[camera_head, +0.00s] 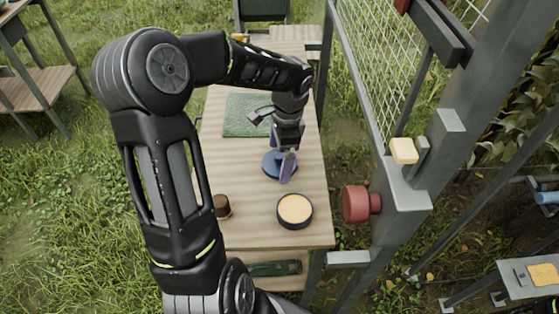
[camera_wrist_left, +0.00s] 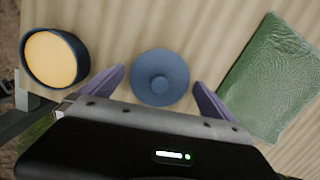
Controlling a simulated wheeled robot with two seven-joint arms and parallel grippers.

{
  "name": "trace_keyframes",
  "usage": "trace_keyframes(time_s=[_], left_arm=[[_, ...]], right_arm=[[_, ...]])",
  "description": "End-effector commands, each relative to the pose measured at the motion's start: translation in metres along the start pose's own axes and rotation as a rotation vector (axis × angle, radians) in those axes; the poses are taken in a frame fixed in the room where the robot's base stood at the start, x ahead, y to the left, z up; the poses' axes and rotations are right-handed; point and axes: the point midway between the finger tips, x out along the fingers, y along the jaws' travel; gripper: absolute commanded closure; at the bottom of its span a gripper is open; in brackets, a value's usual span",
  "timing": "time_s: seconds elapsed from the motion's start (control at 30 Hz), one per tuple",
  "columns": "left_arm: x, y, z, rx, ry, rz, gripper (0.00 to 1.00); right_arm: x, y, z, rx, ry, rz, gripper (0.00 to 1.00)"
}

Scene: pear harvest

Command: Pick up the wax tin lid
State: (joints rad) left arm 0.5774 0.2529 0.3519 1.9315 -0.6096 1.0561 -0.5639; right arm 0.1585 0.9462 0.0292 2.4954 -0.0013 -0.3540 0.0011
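The wax tin lid (camera_head: 269,168) is a round, dark blue disc with a small knob, lying on the wooden table. In the left wrist view the lid (camera_wrist_left: 160,77) is centred between the two purple fingers. My left gripper (camera_head: 286,167) points down at it and is open, with one finger on each side in the left wrist view (camera_wrist_left: 160,88). I cannot tell how high the fingertips are above the table. The gripper hides part of the lid in the head view. My right gripper is not in view.
The open tin (camera_head: 296,226) with pale orange wax stands near the table's front edge. A small brown jar (camera_head: 222,206) is left of it. A green mat (camera_head: 240,118) lies behind the lid. A metal frame with a red knob (camera_head: 357,203) stands close on the right.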

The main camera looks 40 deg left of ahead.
Motion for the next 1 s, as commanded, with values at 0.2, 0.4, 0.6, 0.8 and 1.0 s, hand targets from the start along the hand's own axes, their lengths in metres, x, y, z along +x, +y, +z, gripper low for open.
trace_keyframes(time_s=[0.2,0.4,0.6,0.8,1.0], left_arm=[[-0.0002,-0.0001,0.0000,0.000,0.000,0.000,0.18],[-0.0001,0.0000,0.0000,0.000,0.000,0.000,0.34],[-0.0001,0.0000,0.0000,0.000,0.000,0.000,0.51],[-0.0002,-0.0001,0.0000,0.000,0.000,0.000,0.55],[-0.0066,-0.0009,0.0005,0.000,0.001,-0.003,0.55]], right_arm=[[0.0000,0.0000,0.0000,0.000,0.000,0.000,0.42],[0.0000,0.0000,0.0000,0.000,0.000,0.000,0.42],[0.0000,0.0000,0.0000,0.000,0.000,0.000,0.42],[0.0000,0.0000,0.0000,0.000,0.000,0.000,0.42],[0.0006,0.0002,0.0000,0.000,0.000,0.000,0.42]])
